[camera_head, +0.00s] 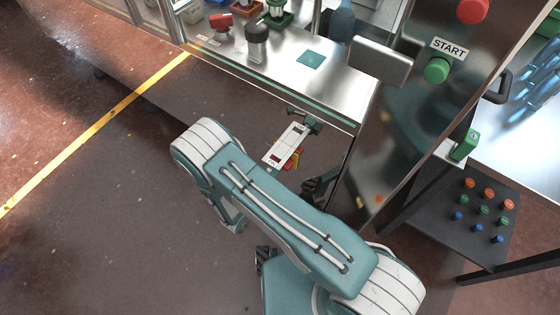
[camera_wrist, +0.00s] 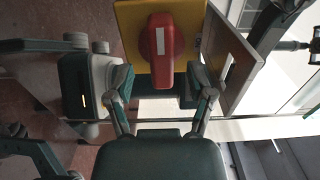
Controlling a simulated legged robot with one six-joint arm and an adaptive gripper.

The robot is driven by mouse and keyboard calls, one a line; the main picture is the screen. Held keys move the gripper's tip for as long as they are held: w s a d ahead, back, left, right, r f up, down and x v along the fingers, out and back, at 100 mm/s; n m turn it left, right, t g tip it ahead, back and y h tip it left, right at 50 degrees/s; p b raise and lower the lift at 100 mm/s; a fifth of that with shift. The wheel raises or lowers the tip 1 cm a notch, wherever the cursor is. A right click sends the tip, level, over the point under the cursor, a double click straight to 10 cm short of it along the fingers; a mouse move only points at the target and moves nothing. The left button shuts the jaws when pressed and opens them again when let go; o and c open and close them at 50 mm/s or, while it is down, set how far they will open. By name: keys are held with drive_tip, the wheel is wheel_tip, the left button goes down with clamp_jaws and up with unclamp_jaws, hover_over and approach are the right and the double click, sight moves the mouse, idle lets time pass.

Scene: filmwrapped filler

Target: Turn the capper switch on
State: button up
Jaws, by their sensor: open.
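The capper switch shows in the wrist view as a red rotary handle (camera_wrist: 170,66) with a white mark, on a yellow plate (camera_wrist: 130,18). My gripper (camera_wrist: 158,86) is open, with one finger on each side of the handle's near end. I cannot tell whether either finger touches it. In the head view, a small red and yellow part (camera_head: 294,160) shows beside a white label plate (camera_head: 286,146) with an ON mark, below the machine's front edge. My arm hides much of that area, and the gripper is hard to make out there.
A panel (camera_wrist: 232,62) stands close to the right finger in the wrist view. In the head view, a green START button (camera_head: 437,70) and a red button (camera_head: 472,10) sit on the steel cabinet at right. A black knob (camera_head: 257,42) stands on the steel counter (camera_head: 335,85). Open floor lies left.

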drive_tip(key=shift+x, duration=1.8)
drive_tip(key=shift+c, duration=0.3)
clamp_jaws()
